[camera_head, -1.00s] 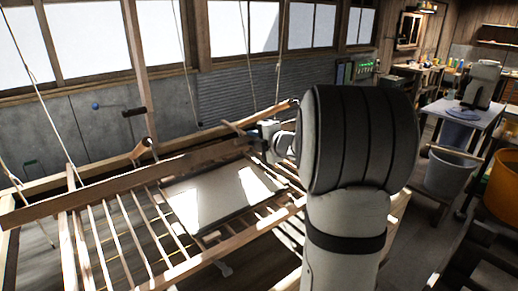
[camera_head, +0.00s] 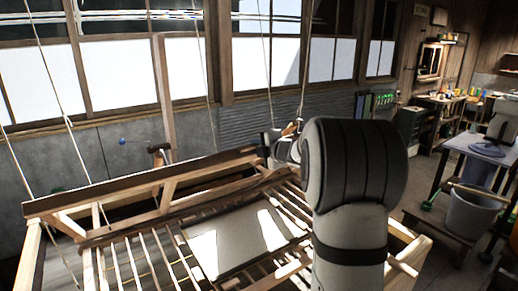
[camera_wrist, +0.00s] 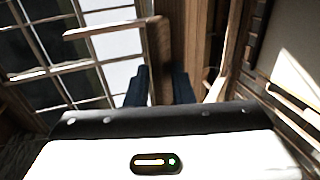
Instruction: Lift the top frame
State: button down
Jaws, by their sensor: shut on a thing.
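The top frame (camera_head: 130,190) is a wooden frame over the slatted mould bed (camera_head: 150,262). My gripper (camera_head: 268,152) is at the bar's right end, partly hidden behind my arm. In the wrist view the two dark blue fingers of my gripper (camera_wrist: 161,82) are on either side of a wooden bar (camera_wrist: 159,45), shut on it. A pale flat sheet (camera_head: 225,240) lies on the slats, with sunlit patches.
Several cords hang from above. A wall with windows (camera_head: 120,70) and corrugated metal (camera_head: 265,120) stands behind the mould. At the right are a small table (camera_head: 490,150) and a grey bucket (camera_head: 470,215). The floor between mould and bucket looks clear.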

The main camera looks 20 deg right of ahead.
jog(key=c, duration=1.4)
grip_release()
jog(key=shift+o, duration=0.2)
jog(key=shift+s, duration=0.1)
jog(key=b+v, duration=0.2)
jog(key=v, duration=0.5)
jog(key=shift+s, duration=0.4)
jog(key=shift+r, duration=0.15)
